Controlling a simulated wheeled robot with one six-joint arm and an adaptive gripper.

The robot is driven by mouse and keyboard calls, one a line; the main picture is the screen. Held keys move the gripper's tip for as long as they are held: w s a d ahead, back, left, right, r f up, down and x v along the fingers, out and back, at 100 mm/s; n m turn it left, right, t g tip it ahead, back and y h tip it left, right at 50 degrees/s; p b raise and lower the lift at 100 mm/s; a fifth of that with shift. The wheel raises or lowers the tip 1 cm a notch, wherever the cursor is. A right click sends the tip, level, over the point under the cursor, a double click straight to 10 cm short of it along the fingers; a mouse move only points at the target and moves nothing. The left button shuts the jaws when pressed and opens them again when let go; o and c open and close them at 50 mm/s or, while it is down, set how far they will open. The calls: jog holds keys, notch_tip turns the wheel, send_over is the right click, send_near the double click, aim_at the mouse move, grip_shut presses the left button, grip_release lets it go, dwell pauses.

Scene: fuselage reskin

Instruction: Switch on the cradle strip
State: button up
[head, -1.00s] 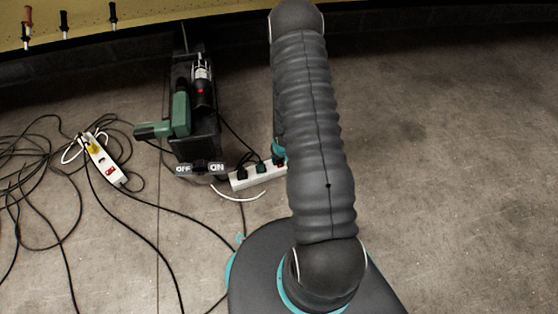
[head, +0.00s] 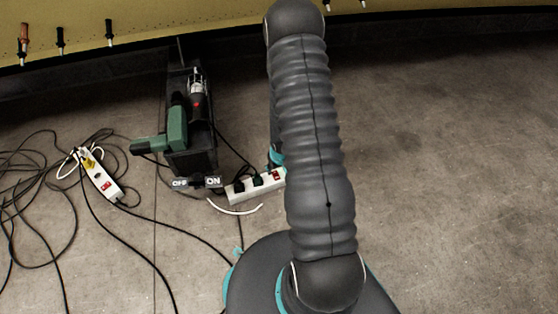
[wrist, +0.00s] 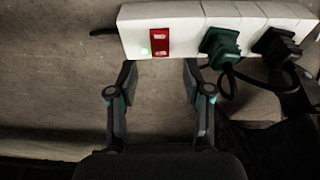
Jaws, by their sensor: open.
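A white power strip (head: 240,196) lies on the floor by the black tool stand, partly hidden by my arm in the head view. In the wrist view this strip (wrist: 185,15) runs across the top, with a red rocker switch (wrist: 159,41) and a lit green light (wrist: 145,51) beside it. A green plug (wrist: 221,45) and a black plug (wrist: 276,46) sit in it. My gripper (wrist: 160,72) is open and empty, its fingertips just short of the strip's near edge, below the switch. The head view mostly hides my gripper behind my arm.
A second white strip (head: 103,184) with a red switch and yellow label lies left among tangled black cables (head: 40,190). The black stand (head: 195,160) holds a green tool (head: 176,128) and has an OFF/ON sign (head: 197,182). Floor to the right is clear.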

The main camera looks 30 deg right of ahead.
jog(key=v, duration=0.7)
jog(key=shift+r, duration=0.3)
jog(key=shift+s, duration=0.1)
jog(key=s+r+g, duration=0.4)
jog(key=s+r, duration=0.1)
jog(key=s, duration=0.3)
jog(key=s+a+r+t+p, duration=0.2)
jog(key=s+a+r+p, duration=0.1)
jog(key=r, duration=1.1)
jog(key=s+a+r+t+p, duration=0.2)
jog(key=a+r, duration=0.4)
jog(key=r, duration=0.9)
jog(key=s+a+r+n+t+p, duration=0.1)
jog(key=s+a+r+p, duration=0.3)
jog(key=r, duration=1)
jog(key=shift+s+a+r+t, duration=0.3)
jog(key=shift+s+a+t, duration=0.3)
jog(key=shift+s+t, duration=0.25)
